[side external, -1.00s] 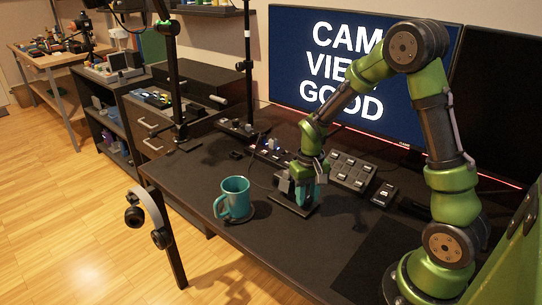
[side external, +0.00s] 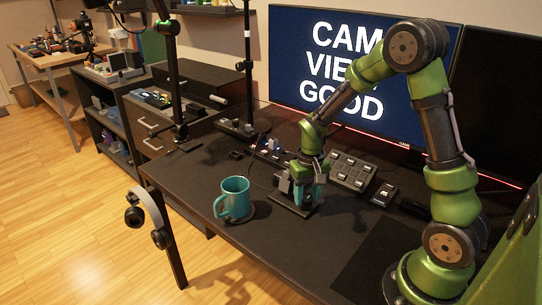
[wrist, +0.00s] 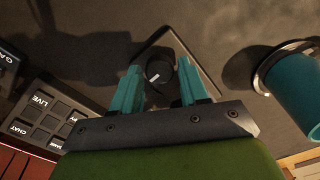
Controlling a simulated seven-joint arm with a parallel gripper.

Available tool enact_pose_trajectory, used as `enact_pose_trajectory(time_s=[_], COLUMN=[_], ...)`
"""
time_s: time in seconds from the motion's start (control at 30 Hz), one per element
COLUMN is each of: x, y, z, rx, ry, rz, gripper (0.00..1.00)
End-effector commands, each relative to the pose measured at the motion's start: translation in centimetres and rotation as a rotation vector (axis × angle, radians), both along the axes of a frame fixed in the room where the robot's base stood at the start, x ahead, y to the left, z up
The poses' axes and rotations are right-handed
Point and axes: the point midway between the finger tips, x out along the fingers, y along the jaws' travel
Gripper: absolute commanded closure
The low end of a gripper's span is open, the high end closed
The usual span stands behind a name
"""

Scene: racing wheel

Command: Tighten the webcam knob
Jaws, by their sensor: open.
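A dark round knob (wrist: 159,74) stands on a dark square plate (wrist: 178,48) in the wrist view. I take it to be the webcam knob. My gripper (wrist: 160,88) has two teal fingers, one on each side of the knob, with gaps between. It is open and holds nothing. In the side view my gripper (side external: 307,194) points down, low over the plate (side external: 287,203) on the desk. The knob is hidden there by the fingers. The monitor (side external: 365,75) reads "CAM VIEW GOOD", partly covered by my arm.
A teal mug (side external: 233,198) stands on a coaster left of my gripper. A button pad (side external: 352,170) lies close behind on the right. Headphones (side external: 150,215) hang at the desk's left edge. The desk front near the mug is clear.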

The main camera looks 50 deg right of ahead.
Motion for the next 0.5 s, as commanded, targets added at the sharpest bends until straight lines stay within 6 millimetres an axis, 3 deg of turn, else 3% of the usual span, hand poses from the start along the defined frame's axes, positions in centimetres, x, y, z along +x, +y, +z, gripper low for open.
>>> enact_pose_trajectory(time_s=[0.17, 0.5], x=[0.1, 0.1], y=[0.0, 0.0], z=[2.0, 10.1], rx=[-0.002, -0.002], ry=[-0.006, -0.009], rz=[0.001, 0.001], gripper=[0.56, 0.56])
